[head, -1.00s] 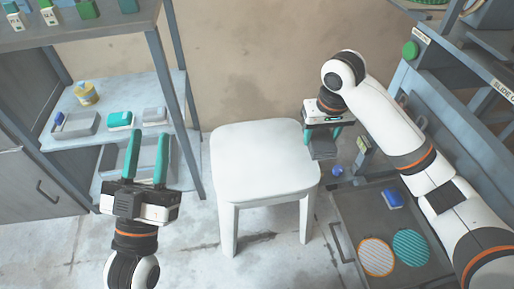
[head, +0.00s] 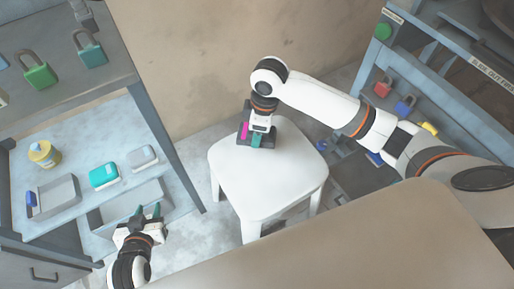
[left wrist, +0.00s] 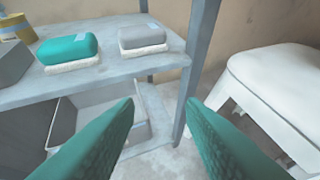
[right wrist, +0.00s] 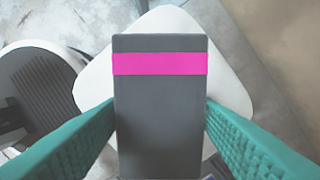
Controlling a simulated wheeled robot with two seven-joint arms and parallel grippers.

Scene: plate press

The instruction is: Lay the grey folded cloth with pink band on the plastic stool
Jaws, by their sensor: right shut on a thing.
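The grey folded cloth with a pink band (right wrist: 158,110) is between the fingers of my right gripper (right wrist: 158,125). In the head view the cloth shows dark grey with its pink band (head: 244,131) at the far left part of the stool. My right gripper (head: 258,138) is shut on it, over the seat; I cannot tell whether the cloth touches the seat. The white plastic stool (head: 270,180) stands on the floor and also shows behind the cloth in the right wrist view (right wrist: 225,75). My left gripper (head: 145,215) is open and empty near the left shelf; its fingers are apart in the left wrist view (left wrist: 165,130).
A left shelf (head: 75,210) holds a teal soap-like block (head: 104,176), a grey one (head: 143,157) and a yellow container (head: 43,153). Padlocks (head: 40,76) stand above. A rack with coloured padlocks (head: 405,104) is at the right. A tan surface (head: 360,245) covers the lower right.

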